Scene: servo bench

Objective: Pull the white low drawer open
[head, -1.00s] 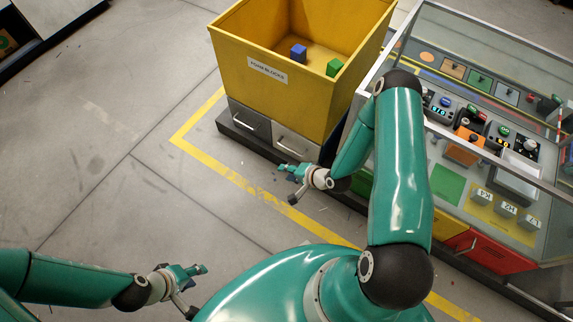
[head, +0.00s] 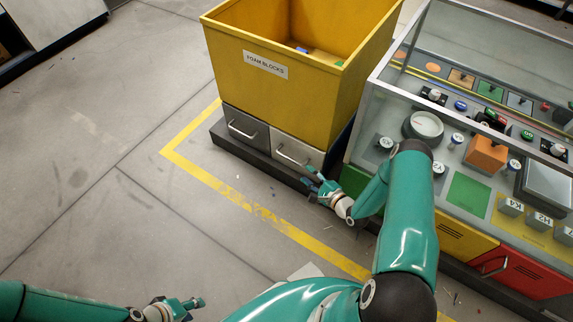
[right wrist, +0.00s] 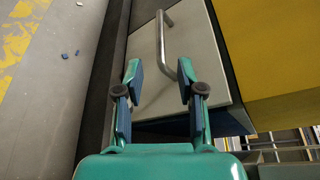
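The white low drawer (head: 296,152) sits under the yellow foam blocks bin, to the right of a grey drawer. It has a silver bar handle (right wrist: 166,45). In the right wrist view the drawer's white front (right wrist: 146,62) lies just ahead of my fingers. My right gripper (head: 314,178) is close to the drawer's front, at its lower right. It also shows in the right wrist view (right wrist: 160,80), open, with the handle ahead of and partly between the fingertips, not gripped. My left gripper (head: 190,304) is low at the left, far from the drawer; its finger opening is too small to tell.
The yellow bin (head: 290,85) stands above the drawers on a dark base. The grey drawer (head: 246,128) is beside the white one. A glass-topped bench (head: 470,190) with buttons and red and yellow drawers stands at the right.

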